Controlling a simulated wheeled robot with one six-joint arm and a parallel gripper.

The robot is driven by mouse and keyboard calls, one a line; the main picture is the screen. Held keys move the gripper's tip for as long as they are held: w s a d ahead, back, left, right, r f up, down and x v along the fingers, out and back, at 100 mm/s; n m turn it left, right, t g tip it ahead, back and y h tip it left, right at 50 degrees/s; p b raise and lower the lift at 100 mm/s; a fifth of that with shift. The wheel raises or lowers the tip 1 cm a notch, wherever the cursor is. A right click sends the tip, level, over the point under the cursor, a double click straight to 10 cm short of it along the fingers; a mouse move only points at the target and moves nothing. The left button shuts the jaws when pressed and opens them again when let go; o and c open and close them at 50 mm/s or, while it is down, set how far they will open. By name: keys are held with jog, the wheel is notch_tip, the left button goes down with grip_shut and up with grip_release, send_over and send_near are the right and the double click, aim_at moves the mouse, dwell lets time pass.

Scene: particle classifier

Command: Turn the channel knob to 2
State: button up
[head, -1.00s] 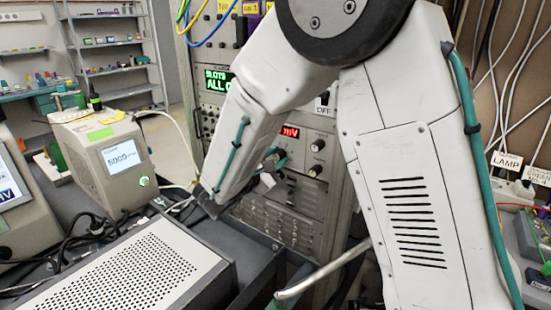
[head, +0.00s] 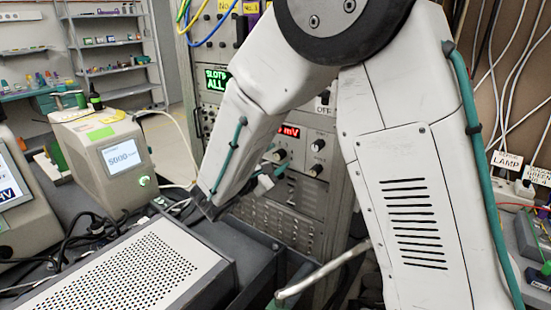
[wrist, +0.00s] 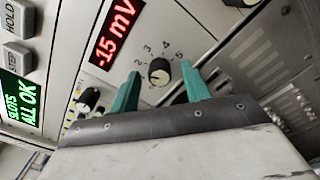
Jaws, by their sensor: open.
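The channel knob (wrist: 159,72) is a small round black knob with a pale face on a light panel, with printed digits arced around it. It sits below the red "-15 mV" display (wrist: 114,32). I cannot tell for sure which digit it points at. My gripper (wrist: 162,84) is open, its two teal fingers on either side of the knob in the wrist view, with no contact visible. In the head view the knob (head: 280,155) is just beyond my gripper (head: 268,168), partly hidden by it.
Another knob (wrist: 88,98) lies to the left in the wrist view. A green "ALL OK" screen (wrist: 18,98) is at left. A grey perforated box (head: 130,268) stands in front.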

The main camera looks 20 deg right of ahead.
jog(key=v, duration=0.7)
jog(key=shift+s, duration=0.1)
jog(key=s+d+f+m+g+y, duration=0.25)
jog(key=s+d+g, duration=0.2)
jog(key=s, duration=0.35)
jog(key=s+d+f+m+g+y, duration=0.1)
jog(key=s+d+m+g+y, duration=0.2)
jog(key=s+g, duration=0.35)
jog(key=s+r+m+t+y, duration=0.1)
jog(key=s+r+m+y, duration=0.2)
jog(key=s, duration=0.4)
jog(key=s+d+r+m+t+y, duration=0.1)
jog(key=s+r+m+y, duration=0.3)
jog(key=s+m+y, duration=0.2)
jog(key=shift+s+d+m+t, duration=0.3)
jog(key=shift+s+d+m, duration=0.05)
jog(key=shift+s+m, duration=0.8)
